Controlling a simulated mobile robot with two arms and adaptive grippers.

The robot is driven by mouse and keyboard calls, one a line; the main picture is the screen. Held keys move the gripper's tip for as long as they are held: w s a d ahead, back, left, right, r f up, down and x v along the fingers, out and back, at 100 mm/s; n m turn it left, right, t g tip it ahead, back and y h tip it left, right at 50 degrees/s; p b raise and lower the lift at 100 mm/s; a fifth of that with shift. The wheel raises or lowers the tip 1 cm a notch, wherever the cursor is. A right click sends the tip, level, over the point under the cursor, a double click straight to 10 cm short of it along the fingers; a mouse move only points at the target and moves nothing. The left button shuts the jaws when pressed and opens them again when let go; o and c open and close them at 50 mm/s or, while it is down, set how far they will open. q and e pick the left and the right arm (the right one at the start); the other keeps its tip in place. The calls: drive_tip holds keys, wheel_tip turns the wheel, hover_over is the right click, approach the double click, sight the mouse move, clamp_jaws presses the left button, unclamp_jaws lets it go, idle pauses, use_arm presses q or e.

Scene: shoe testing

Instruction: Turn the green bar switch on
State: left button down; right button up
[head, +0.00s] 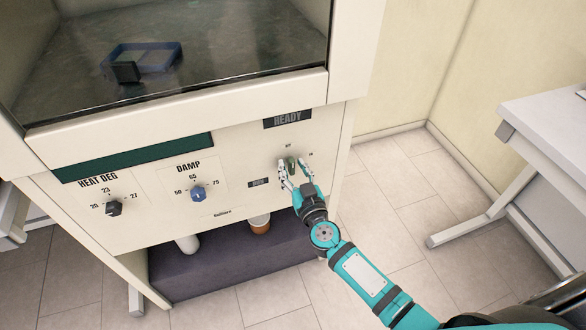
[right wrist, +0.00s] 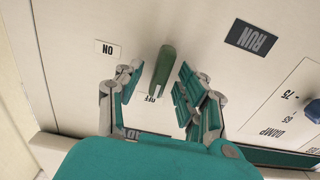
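The green bar switch (head: 291,163) is on the cream front panel of the machine, below the READY sign. In the right wrist view the green bar (right wrist: 164,66) stands out from the panel, its pale-marked end by the OFF label (right wrist: 152,98). The ON label (right wrist: 108,50) is to its left there. My right gripper (head: 295,171) is open at the panel. In the right wrist view its fingers (right wrist: 153,88) are on either side of the bar's lower end, with gaps visible. Contact with the bar is not visible. My left gripper is not in view.
The READY sign (head: 288,119), HEAT DEG knob (head: 114,208) and blue DAMP knob (head: 198,194) are on the same panel. A white table (head: 552,120) is at right.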

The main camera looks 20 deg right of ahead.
drive_tip(key=shift+w, duration=0.15)
drive_tip(key=shift+c, duration=0.3)
clamp_jaws()
drive_tip(key=shift+m, duration=0.3)
drive_tip(key=shift+m+p, duration=0.45)
drive_tip(key=shift+m, duration=0.55)
drive_tip(key=m, duration=0.3)
drive_tip(key=shift+d+m, duration=0.1)
drive_tip(key=shift+m, duration=0.2)
drive_tip(key=m, duration=0.4)
drive_tip(key=m+b, duration=0.1)
drive_tip(key=m, duration=0.6)
drive_tip(key=shift+d+f+m, duration=0.2)
drive_tip(key=shift+f+m, duration=0.1)
drive_tip(key=shift+m, duration=0.1)
